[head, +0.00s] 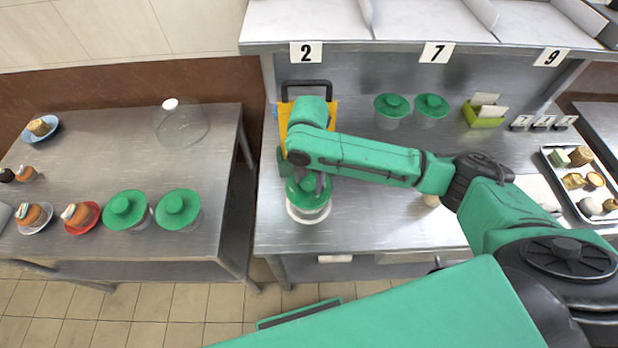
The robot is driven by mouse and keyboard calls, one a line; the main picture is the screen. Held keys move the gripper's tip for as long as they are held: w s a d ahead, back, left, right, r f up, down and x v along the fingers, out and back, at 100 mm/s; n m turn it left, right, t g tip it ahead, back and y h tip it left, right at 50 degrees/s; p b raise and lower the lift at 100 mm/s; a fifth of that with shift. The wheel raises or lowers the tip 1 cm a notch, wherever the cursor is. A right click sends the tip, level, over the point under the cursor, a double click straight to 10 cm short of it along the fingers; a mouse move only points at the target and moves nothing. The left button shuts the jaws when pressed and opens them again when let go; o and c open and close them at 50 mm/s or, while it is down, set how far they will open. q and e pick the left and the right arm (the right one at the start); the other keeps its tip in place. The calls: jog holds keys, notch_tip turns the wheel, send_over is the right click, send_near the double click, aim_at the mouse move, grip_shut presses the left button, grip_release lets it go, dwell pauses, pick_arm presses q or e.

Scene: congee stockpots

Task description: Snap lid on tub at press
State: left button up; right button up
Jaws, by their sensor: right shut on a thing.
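The press, with a yellow frame (284,118) and a black handle (306,84), stands at the left end of the right-hand steel counter. A clear tub (309,214) stands on a white ring at its foot. A green lid (297,197) is over the tub's mouth; I cannot tell whether it is fully seated. My right gripper (316,186) points down, shut on the lid's knob, and its arm hides part of the press. My left gripper is not in view.
More green-lidded tubs stand behind the arm (391,106) and on the left table (127,210). The left table also holds a glass dome (181,124) and plates of cakes. A green card holder (483,117) and a food tray (551,156) are at right. A gap separates the tables.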

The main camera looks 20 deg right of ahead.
jog(key=shift+f+p, duration=0.15)
jog(key=shift+p, duration=0.65)
dwell(0.6)
jog(key=o, duration=1.5)
notch_tip(320, 180, up, 5)
jog(key=p, duration=0.5)
jog(key=shift+p, duration=0.3)
jog(key=shift+r+p, duration=0.7)
jog(key=shift+r, duration=0.3)
grip_shut()
